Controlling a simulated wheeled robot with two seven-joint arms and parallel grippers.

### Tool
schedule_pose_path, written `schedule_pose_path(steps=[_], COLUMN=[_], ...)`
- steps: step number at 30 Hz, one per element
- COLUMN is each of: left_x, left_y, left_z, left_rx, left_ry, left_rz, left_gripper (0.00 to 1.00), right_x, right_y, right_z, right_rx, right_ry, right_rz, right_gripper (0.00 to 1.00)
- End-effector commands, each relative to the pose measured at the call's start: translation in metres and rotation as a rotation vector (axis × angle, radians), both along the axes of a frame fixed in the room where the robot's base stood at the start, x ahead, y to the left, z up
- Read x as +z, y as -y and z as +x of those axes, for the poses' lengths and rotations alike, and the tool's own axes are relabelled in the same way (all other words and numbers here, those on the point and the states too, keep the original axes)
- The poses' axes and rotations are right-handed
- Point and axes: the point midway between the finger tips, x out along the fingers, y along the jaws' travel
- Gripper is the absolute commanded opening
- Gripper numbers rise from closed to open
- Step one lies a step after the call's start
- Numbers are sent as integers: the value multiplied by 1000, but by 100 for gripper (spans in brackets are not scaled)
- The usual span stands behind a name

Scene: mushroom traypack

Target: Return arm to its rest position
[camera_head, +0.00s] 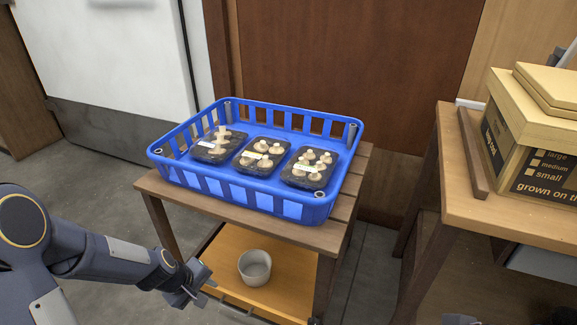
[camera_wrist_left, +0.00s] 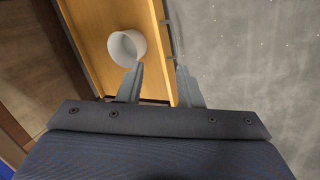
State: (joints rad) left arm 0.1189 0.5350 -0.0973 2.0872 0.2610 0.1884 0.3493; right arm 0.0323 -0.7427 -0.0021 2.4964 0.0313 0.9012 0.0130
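My left arm comes in from the left in the head view. Its gripper (camera_head: 196,285) hangs low, in front of the wooden cart and left of the white cup (camera_head: 255,267). In the left wrist view the two fingers (camera_wrist_left: 161,82) stand apart with nothing between them. The cup (camera_wrist_left: 127,47) lies beyond the left finger there, apart from it. A blue crate (camera_head: 250,197) on the cart top holds three black trays of mushrooms: a left tray (camera_head: 213,153), a middle tray (camera_head: 250,163) and a right tray (camera_head: 300,180). I cannot make out my right gripper.
The cart (camera_head: 330,237) has an orange-brown lower shelf (camera_head: 290,285), where the cup stands. A wooden table (camera_head: 480,208) at the right carries cardboard boxes (camera_head: 525,125). A brown door panel (camera_head: 350,60) stands behind the cart. Bare grey floor (camera_head: 90,180) lies left of the cart.

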Motion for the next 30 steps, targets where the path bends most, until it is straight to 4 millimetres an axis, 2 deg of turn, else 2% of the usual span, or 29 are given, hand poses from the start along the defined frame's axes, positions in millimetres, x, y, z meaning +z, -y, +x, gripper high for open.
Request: schedule_pose_path(steps=[1,6,9,12,18,28,30], left_x=[31,109,144,170,193,200,226], left_y=[-1,1,3,5,8,10,10], left_z=[-6,-45,-76,-109,-160,-217,-214], left_rx=[-40,-193,-285,-369,-489,-606,-605], left_ry=[42,139,193,241,305,363,356], left_rz=[-1,12,36,69,133,228,222], left_gripper=[33,33,33,33,33,33,33], right_x=[0,0,0,0,0,0,27], right_y=[0,0,0,0,0,0,0], right_z=[0,0,0,0,0,0,0], right_rx=[0,0,0,0,0,0,0], right_ry=[0,0,0,0,0,0,-1], right_rz=[0,0,0,0,0,0,0], right_gripper=[28,28,28,28,28,28,28])
